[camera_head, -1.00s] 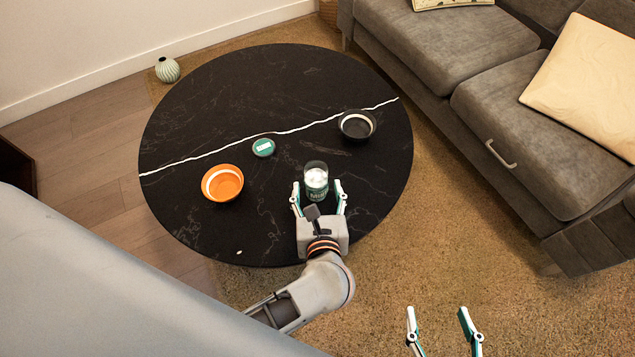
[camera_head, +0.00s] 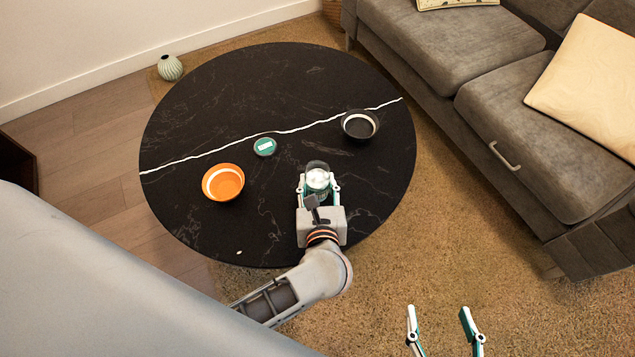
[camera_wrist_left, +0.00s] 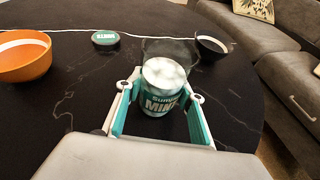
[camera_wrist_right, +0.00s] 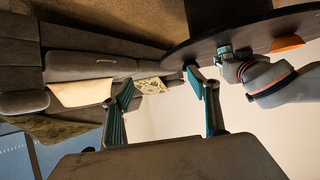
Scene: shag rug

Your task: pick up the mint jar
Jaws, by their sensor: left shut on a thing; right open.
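The mint jar (camera_head: 318,180) is a clear jar with a green label and white contents, near the front right of the round black table (camera_head: 270,95). In the left wrist view the jar (camera_wrist_left: 161,92) stands upright between my left fingers, its label facing me. My left gripper (camera_head: 318,188) is shut on the jar, one finger on each side. Whether the jar touches the table is hard to tell. A green lid (camera_head: 264,147) lies flat on the table to the left. My right gripper (camera_head: 440,318) is open and empty, over the rug in front of the table.
An orange bowl (camera_head: 223,183) stands left of the jar and a black bowl (camera_head: 360,125) behind it to the right. A grey sofa (camera_head: 540,120) is on the right. A ribbed vase (camera_head: 170,67) stands on the floor behind. The table's left back is clear.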

